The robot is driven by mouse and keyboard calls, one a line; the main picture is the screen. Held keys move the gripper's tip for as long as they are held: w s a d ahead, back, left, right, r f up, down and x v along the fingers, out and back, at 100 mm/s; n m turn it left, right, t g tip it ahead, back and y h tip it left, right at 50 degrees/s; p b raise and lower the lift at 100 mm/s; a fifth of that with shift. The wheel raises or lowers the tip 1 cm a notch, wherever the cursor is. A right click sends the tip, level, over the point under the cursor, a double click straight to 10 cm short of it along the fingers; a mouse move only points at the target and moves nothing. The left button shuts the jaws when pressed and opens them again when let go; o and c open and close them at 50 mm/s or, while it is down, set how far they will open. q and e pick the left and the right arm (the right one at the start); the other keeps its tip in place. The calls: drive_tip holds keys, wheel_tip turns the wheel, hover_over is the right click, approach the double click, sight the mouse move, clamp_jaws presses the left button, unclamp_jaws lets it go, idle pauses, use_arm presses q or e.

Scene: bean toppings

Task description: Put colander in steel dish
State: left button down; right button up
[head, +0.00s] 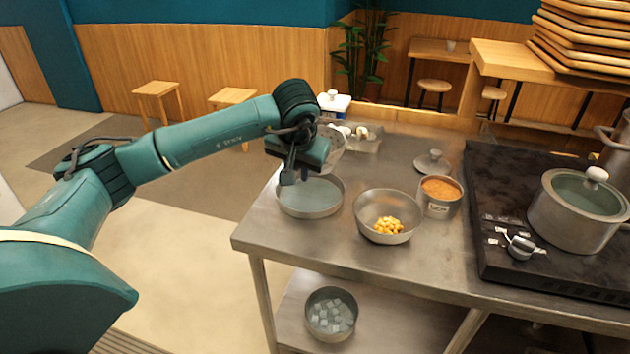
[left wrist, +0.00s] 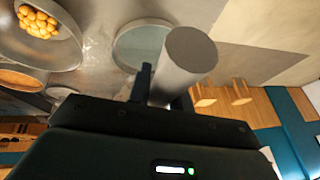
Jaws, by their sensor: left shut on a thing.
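The steel dish (head: 311,211) is round, shallow and looks empty, at the left end of the steel table; it also shows in the left wrist view (left wrist: 126,50). My left gripper (head: 289,176) is above its back left edge, pointing down. A pale, bowl-like shape, seemingly the colander (head: 335,152), shows right behind the gripper and is partly hidden by it. In the left wrist view the fingers (left wrist: 155,86) are shut on a grey cylinder (left wrist: 190,58), seemingly the colander's handle. It overlaps the dish in that view. My right gripper is not in view.
A steel bowl with yellow pieces (head: 366,228) stands right of the dish. Beside it are a labelled orange-filled pot (head: 439,210) and a loose lid (head: 433,162). A black stove (head: 520,190) with a lidded pot (head: 560,225) is at right. A bowl of ice cubes (head: 331,290) sits below.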

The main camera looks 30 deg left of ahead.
use_arm(q)
drive_tip(key=f, duration=0.3)
drive_tip(key=a+f+p, duration=0.1)
drive_tip(key=f, duration=0.6)
drive_tip(key=shift+a+f, duration=0.1)
drive_tip(key=shift+a, duration=0.05)
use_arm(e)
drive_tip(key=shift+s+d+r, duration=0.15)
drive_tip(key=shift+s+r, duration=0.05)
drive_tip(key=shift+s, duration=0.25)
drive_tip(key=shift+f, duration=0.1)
use_arm(q)
drive_tip(key=shift+f, duration=0.2)
drive_tip(key=c, duration=1.3)
unclamp_jaws()
drive_tip(key=shift+r, duration=0.1)
